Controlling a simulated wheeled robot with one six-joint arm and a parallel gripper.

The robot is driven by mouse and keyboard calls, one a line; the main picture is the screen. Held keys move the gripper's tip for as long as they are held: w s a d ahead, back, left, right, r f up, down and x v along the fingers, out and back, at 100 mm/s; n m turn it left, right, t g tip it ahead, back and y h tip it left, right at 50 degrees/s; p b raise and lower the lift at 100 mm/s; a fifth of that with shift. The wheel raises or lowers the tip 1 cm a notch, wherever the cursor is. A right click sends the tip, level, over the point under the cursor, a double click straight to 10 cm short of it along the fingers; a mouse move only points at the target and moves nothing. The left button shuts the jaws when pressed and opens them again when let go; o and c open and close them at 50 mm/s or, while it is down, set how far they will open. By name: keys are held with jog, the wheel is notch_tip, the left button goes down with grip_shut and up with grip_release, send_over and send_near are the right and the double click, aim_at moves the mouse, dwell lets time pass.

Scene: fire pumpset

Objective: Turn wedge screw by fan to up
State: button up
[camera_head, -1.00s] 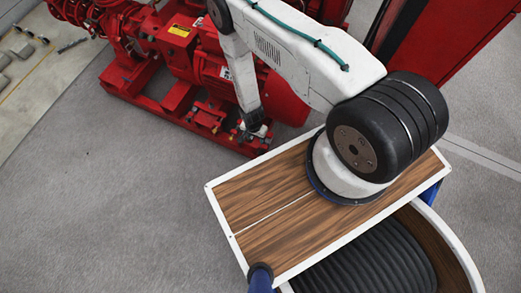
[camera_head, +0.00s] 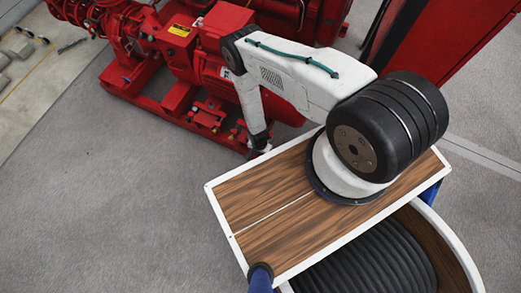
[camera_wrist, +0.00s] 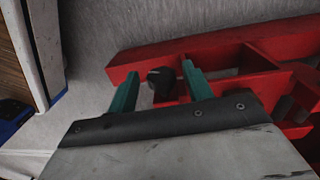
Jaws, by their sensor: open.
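My gripper (camera_wrist: 159,82) points down in the wrist view, with its two green fingers apart and nothing gripped. A small dark knob-like part (camera_wrist: 160,79) shows between and beyond the fingertips, against the red frame (camera_wrist: 170,48); it may be the wedge screw, but its marking and angle cannot be told. Contact with the fingers is not visible. In the head view, my gripper (camera_head: 259,146) is low between the red pumpset base and my wooden deck, mostly hidden by my arm. The wedge screw cannot be made out there.
The red pumpset (camera_head: 195,70) fills the upper part of the head view, its base rail close to my gripper. A red cabinet (camera_head: 440,45) stands at upper right. The grey floor (camera_head: 110,200) at left is clear.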

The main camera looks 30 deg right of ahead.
jog(key=c, duration=1)
jog(key=shift+s+d+t+y, duration=0.1)
jog(key=shift+s+t+y, duration=0.05)
jog(key=shift+t+y, duration=0.15)
jog(key=t+y, duration=0.1)
jog(key=t, duration=0.1)
jog(key=shift+s+d+t+y, duration=0.15)
jog(key=shift+s+t+y, duration=0.15)
jog(key=shift+y, duration=0.1)
jog(key=shift+s+d+f+t+y, duration=0.1)
jog(key=shift+s+f+t+y, duration=0.05)
jog(key=shift+t+y, duration=1.05)
jog(key=o, duration=1)
